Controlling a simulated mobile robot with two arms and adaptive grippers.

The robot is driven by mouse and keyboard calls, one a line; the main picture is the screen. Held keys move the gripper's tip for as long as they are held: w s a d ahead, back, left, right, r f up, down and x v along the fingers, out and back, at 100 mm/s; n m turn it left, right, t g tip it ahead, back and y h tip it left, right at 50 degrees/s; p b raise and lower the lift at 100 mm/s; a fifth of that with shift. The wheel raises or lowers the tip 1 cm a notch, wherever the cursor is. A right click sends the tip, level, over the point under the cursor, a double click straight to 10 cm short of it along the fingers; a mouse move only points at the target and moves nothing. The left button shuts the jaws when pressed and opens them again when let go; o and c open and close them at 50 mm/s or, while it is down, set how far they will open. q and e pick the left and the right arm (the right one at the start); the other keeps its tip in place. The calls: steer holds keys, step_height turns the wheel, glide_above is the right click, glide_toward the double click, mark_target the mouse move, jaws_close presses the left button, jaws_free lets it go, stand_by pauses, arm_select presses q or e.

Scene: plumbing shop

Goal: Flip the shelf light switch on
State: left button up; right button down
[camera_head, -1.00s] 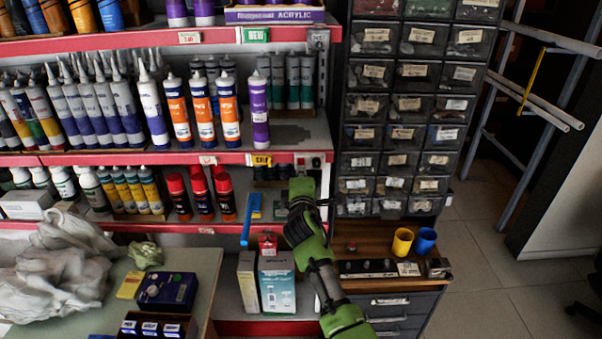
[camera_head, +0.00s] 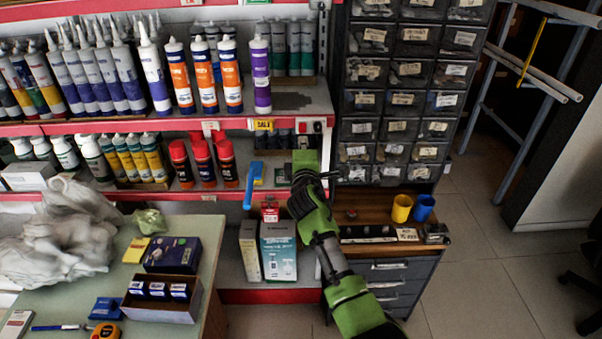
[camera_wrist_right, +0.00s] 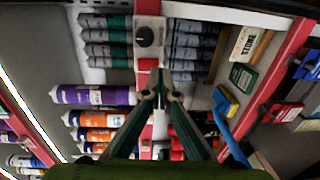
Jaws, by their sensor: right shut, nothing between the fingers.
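A white plate with a black round knob (camera_wrist_right: 145,37) and a small red switch (camera_wrist_right: 147,65) below it sits on the red shelf edge in the right wrist view. The plate also shows small at the right end of the shelf edge in the head view (camera_head: 318,126). My right gripper (camera_wrist_right: 161,88) is shut and empty. Its fingertips point at the shelf edge, just below the red switch in the wrist picture; I cannot tell if they touch it. In the head view the right gripper (camera_head: 318,178) is below the plate. My left gripper is not in view.
Sealant tubes (camera_head: 205,76) and red-capped cans (camera_head: 202,161) stand on the shelves at left. A blue-handled tool (camera_head: 253,184) hangs close left of my gripper. Boxes (camera_head: 278,250) stand below. Drawers (camera_head: 397,130) and yellow and blue cups (camera_head: 402,208) are at right.

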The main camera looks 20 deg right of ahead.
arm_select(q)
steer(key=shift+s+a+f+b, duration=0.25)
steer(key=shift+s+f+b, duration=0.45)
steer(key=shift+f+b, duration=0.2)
arm_select(e)
steer(key=f+v, duration=0.2)
steer(key=v, duration=0.8)
steer(key=shift+s, duration=0.3)
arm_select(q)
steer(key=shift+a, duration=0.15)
arm_select(e)
steer(key=shift+a+r, duration=0.1)
